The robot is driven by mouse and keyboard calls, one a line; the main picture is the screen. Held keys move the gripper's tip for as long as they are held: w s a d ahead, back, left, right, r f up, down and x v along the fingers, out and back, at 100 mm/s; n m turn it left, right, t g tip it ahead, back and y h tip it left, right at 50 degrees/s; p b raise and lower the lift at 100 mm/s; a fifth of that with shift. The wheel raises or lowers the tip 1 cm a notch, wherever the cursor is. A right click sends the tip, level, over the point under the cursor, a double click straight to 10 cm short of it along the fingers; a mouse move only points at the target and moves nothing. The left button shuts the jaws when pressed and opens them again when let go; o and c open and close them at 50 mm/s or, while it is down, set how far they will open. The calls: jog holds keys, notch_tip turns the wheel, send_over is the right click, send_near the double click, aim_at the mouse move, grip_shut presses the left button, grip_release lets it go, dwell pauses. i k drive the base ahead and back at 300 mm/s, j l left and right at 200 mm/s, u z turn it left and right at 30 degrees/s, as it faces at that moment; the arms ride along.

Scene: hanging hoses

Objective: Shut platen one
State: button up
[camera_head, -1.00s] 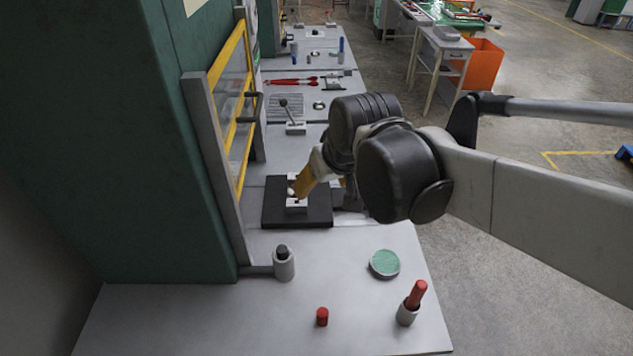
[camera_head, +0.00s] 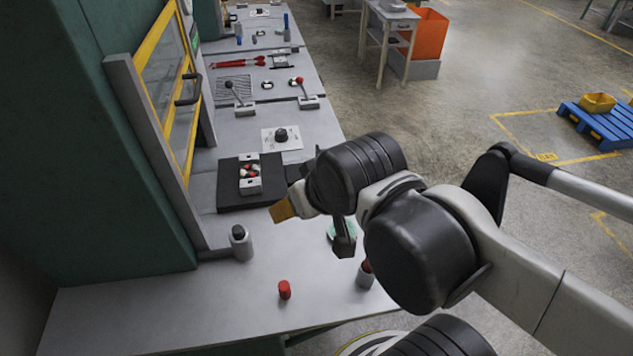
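I cannot tell for certain which part is platen one; no label is readable. A black plate (camera_head: 228,199) lies on the bench, bearing a pale block (camera_head: 250,185) with red, white and green pieces in its recess. Two levers stand behind it, one with a dark knob (camera_head: 229,85) and one with a red-tipped knob (camera_head: 299,82). My gripper (camera_head: 285,209) is in front and to the right of the black plate, above the bench. Only an amber fingertip part shows clearly; my wrist hides the rest. I see nothing held.
A yellow-framed clear guard (camera_head: 152,45) with a dark handle stands at left on the green machine. A dial on a white plate (camera_head: 281,137) lies behind the black plate. A red cylinder (camera_head: 284,290) and a grey post (camera_head: 241,245) stand near the bench front.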

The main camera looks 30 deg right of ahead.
aim_at(276, 179)
jog(key=l+u, duration=0.2)
jog(key=l, duration=0.6)
jog(key=k+l+u, duration=0.15)
jog(key=l, duration=0.6)
jog(key=k+j+z, duration=0.1)
jog(key=z, duration=0.25)
